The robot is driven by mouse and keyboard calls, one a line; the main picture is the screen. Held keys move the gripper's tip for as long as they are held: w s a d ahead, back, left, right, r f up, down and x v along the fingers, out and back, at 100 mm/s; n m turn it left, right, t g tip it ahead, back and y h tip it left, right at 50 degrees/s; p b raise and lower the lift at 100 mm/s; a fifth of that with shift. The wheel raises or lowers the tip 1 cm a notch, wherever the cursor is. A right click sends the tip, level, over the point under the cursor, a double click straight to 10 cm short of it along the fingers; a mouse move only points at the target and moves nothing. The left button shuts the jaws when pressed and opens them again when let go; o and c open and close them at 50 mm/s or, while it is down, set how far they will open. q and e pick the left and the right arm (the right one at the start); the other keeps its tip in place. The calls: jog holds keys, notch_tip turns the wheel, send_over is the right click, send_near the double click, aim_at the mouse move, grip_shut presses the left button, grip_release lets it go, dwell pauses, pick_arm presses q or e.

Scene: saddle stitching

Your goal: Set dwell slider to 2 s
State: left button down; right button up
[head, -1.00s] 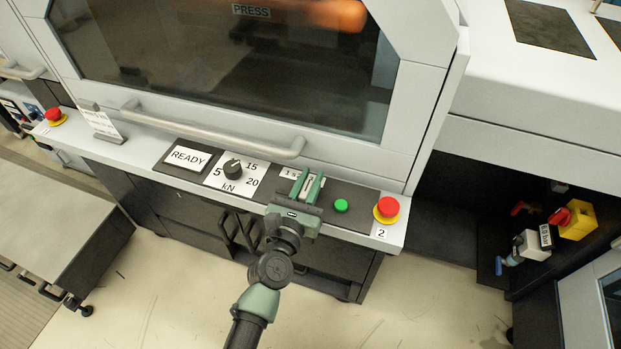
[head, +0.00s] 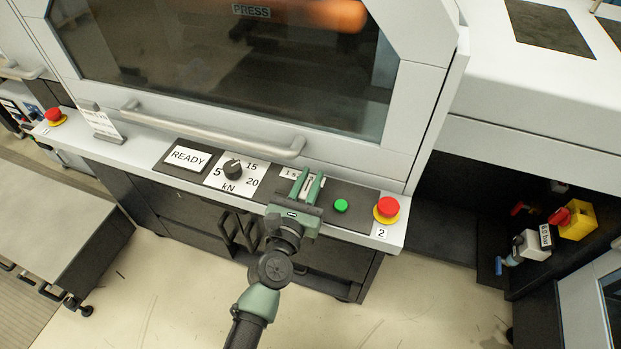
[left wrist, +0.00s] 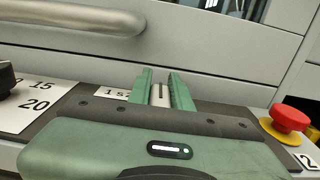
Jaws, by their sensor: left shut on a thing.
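The dwell slider's label (head: 288,173), reading "1 s", shows on the control panel of the press. My left gripper (head: 307,184) is over the slider spot, its two green fingers pointing at the panel. In the left wrist view the left gripper (left wrist: 160,92) is shut on a pale slider knob (left wrist: 160,94) between its fingers. The "1 s" label (left wrist: 114,93) lies just left of the fingers. The rest of the slider's track and any "2 s" mark are hidden behind the gripper. My right gripper is not in view.
Left of the slider are a black force knob (head: 233,167) and a READY display (head: 188,157). A green button (head: 341,205) and a red emergency stop (head: 387,208) stand close on the right. A handle bar (head: 215,130) runs above the panel.

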aim_at(306, 160)
pick_arm(q)
jog(key=shift+w+a+f, duration=0.1)
jog(key=shift+w+a, duration=0.15)
jog(key=shift+a, duration=0.5)
jog(key=shift+w+a, duration=0.25)
jog(key=shift+a, duration=0.45)
jog(key=c, duration=1.3)
grip_release()
jog(key=b+v, duration=0.2)
jog(key=v, duration=0.4)
jog(key=shift+s+f, duration=0.1)
jog(key=shift+s, duration=0.2)
jog(key=shift+s+a, duration=0.25)
jog(key=shift+s, duration=0.25)
